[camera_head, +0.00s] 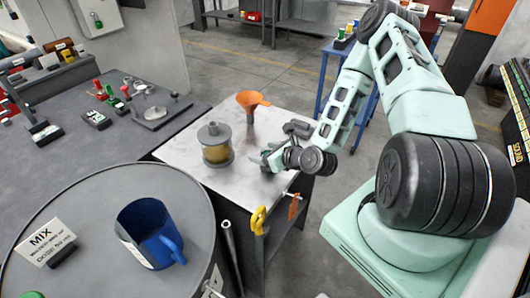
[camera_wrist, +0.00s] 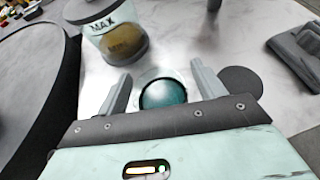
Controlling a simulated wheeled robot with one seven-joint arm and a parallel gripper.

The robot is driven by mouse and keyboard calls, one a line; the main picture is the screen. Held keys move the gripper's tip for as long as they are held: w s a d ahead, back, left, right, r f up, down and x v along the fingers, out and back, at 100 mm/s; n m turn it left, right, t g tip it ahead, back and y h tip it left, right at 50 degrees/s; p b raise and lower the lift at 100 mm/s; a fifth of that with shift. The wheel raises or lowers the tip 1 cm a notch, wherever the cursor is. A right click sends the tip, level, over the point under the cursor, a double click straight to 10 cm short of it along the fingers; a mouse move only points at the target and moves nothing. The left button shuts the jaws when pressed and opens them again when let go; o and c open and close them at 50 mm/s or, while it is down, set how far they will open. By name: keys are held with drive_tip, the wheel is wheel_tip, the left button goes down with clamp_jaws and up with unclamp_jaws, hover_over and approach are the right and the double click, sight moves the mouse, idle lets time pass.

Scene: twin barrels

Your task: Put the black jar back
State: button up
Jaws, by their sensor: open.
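No jar that is plainly black shows. My gripper (camera_head: 268,157) is low over the light worktable in the head view. In the wrist view my gripper (camera_wrist: 161,84) has its two fingers spread apart. A round, shiny dark-teal thing with a pale rim (camera_wrist: 163,94) shows between the fingers; I cannot tell whether it is a jar or whether the fingers touch it. A clear jar (camera_head: 216,153) with a grey lid and amber contents stands left of my gripper. It also shows in the wrist view (camera_wrist: 122,47), marked with a MAX line.
A flat dark disc (camera_wrist: 240,82) lies right of the fingers. An orange funnel (camera_head: 250,110) stands behind the clear jar. A blue mug (camera_head: 148,235) and a MIX sign (camera_head: 45,243) are on the grey barrel top (camera_head: 95,268).

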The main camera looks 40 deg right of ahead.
drive_tip(key=shift+p+v, duration=3.15)
drive_tip(key=shift+v, duration=2.65)
drive_tip(key=w+a+r+n+g+y, duration=0.1)
drive_tip(key=a+r+n+g, duration=0.4)
drive_tip(key=n, duration=0.7)
drive_tip(key=w+a+r+n+g, duration=0.1)
drive_tip(key=a+r+n+g, duration=0.25)
drive_tip(key=a+n, duration=0.65)
drive_tip(key=s+a+r+n+g+h, duration=0.1)
drive_tip(key=s+a+r+n+g, duration=0.1)
drive_tip(key=s+a+r+n, duration=0.3)
drive_tip(key=s+a+r+n+g+h, duration=0.1)
drive_tip(key=s+a+r+n, duration=0.5)
drive_tip(key=s+r+n, duration=0.6)
drive_tip(key=n+g, duration=0.1)
drive_tip(key=n, duration=0.2)
drive_tip(key=shift+f, duration=0.1)
wheel_tip(320, 180, down, 8)
drive_tip(key=b, duration=0.8)
drive_tip(key=shift+f, duration=0.2)
